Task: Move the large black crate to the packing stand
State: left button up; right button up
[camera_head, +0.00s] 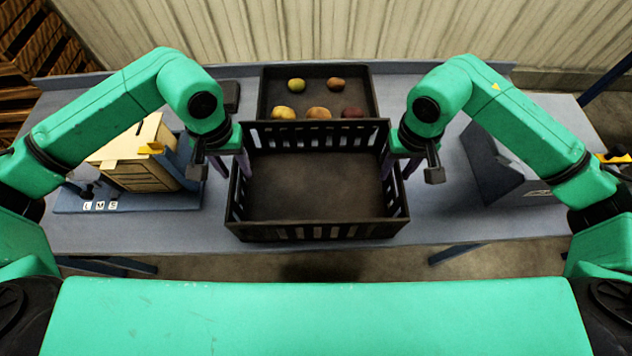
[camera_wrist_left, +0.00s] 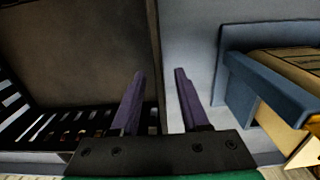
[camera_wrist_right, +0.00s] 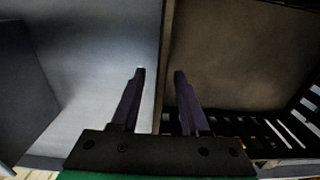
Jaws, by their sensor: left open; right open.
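The large black crate (camera_head: 318,231) stands upright on the table at the centre, with slotted walls and an empty bare floor. My left gripper (camera_head: 232,170) is open at the crate's left wall. In the left wrist view the fingers (camera_wrist_left: 160,85) point down with the crate's side wall (camera_wrist_left: 154,45) between them. My right gripper (camera_head: 398,170) is open at the right wall. In the right wrist view its fingers (camera_wrist_right: 160,85) likewise lie on either side of the side wall (camera_wrist_right: 168,40). Contact with the walls cannot be told. I cannot identify the packing stand.
A dark tray (camera_head: 268,90) with several potatoes lies just behind the crate. A wooden box (camera_head: 135,160) on a blue base with letter labels stands left. A blue-grey slanted piece (camera_head: 497,168) stands right. The table (camera_head: 440,222) has free room right of the crate.

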pick_arm(q)
jog(key=shift+w+f, duration=0.15)
jog(key=shift+f, duration=1.25)
pick_arm(e)
jog(key=shift+w+f, duration=0.15)
jog(key=shift+f, duration=1.25)
pick_arm(q)
jog(key=shift+c, duration=0.3)
pick_arm(e)
jog(key=shift+c, duration=0.3)
pick_arm(q)
grip_shut()
pick_arm(e)
grip_shut()
